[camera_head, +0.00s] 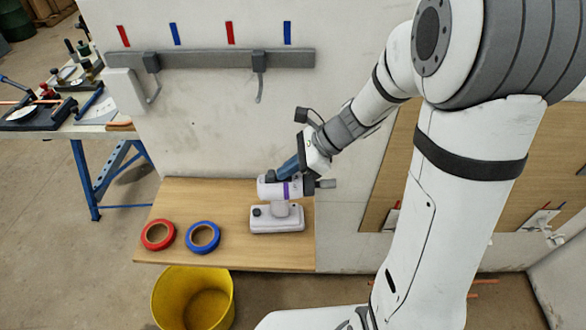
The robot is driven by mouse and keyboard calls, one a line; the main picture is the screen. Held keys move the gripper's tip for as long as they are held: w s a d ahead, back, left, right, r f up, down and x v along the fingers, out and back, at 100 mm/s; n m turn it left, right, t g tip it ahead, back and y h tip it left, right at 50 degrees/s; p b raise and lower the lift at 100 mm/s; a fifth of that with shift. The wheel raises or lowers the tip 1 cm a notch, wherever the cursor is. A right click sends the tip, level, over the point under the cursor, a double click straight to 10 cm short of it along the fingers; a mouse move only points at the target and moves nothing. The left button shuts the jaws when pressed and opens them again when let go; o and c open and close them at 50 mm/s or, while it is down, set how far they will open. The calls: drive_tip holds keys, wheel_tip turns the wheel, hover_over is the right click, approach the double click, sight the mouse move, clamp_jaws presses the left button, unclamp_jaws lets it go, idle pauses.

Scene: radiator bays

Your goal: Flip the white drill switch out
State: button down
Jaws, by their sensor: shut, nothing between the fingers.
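A white drill (278,221) with a purple band stands upright on its wide battery base on the wooden shelf (160,200). Its dark chuck points right. My gripper (275,178) reaches down from the upper right to the top rear of the drill body. Its fingers are shut with nothing visible between them, and the tips are at or just above the drill. I cannot tell whether they touch it. The drill's switch is too small to make out or is hidden.
A red tape roll (158,235) and a blue tape roll (203,237) lie left of the drill. A yellow bucket (160,298) stands below the shelf. A grey rail (205,59) with hooks is on the wall behind. A cluttered workbench (90,128) stands at left.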

drive_tip(key=shift+d, duration=0.6)
drive_tip(key=d, duration=0.3)
drive_tip(key=shift+d+r+p, duration=0.1)
drive_tip(key=shift+p, duration=0.25)
drive_tip(key=v, duration=0.9)
drive_tip(key=shift+d+r+b, duration=0.15)
drive_tip(key=shift+r+b, duration=0.05)
drive_tip(key=shift+b, duration=0.2)
drive_tip(key=s+d+r+n+t+h, duration=0.2)
drive_tip(key=s+n+t+h, duration=0.1)
drive_tip(key=s+n+h, duration=0.6)
drive_tip(key=s+n, duration=0.4)
drive_tip(key=n, duration=0.5)
drive_tip(key=shift+s, duration=0.25)
